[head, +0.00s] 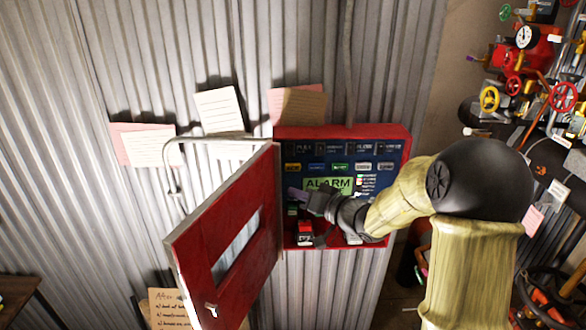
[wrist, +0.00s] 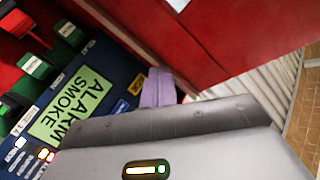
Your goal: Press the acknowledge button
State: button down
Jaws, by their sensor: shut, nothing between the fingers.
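The red alarm cabinet (head: 405,150) hangs on the corrugated wall, its red door (head: 190,245) swung open to the left. Inside is a blue panel with a row of small coloured labelled buttons (head: 340,167) above a green display (head: 328,185). The display reads ALARM SMOKE in the wrist view (wrist: 72,107). I cannot read which button is acknowledge. My gripper (head: 294,193) is shut and empty at the panel's left side, left of the display. In the wrist view its pale purple fingertips (wrist: 157,86) are beside a yellow label (wrist: 136,86); contact cannot be told.
The open door stands close to my gripper's left. Green and black parts (wrist: 38,66) sit on the cabinet's red interior. Paper notes (head: 220,108) hang above. Red valves and gauges (head: 515,60) are at the right. A wooden table (head: 15,292) is at lower left.

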jog(key=shift+w, duration=0.1)
jog(key=p, duration=0.8)
send_near(285, 169)
jog(key=a, duration=0.4)
jog(key=shift+w+d+f+b, duration=0.1)
jog(key=shift+w+f+b, duration=0.2)
jog(key=shift+w, duration=0.4)
jog(key=shift+w+d+f+b, duration=0.1)
jog(key=shift+w+b, duration=0.25)
jog(key=shift+w, duration=0.35)
jog(key=shift+w+f+b, duration=0.1)
jog(key=shift+w+b, duration=0.2)
jog(key=shift+b, duration=0.65)
jog(key=shift+w, duration=0.1)
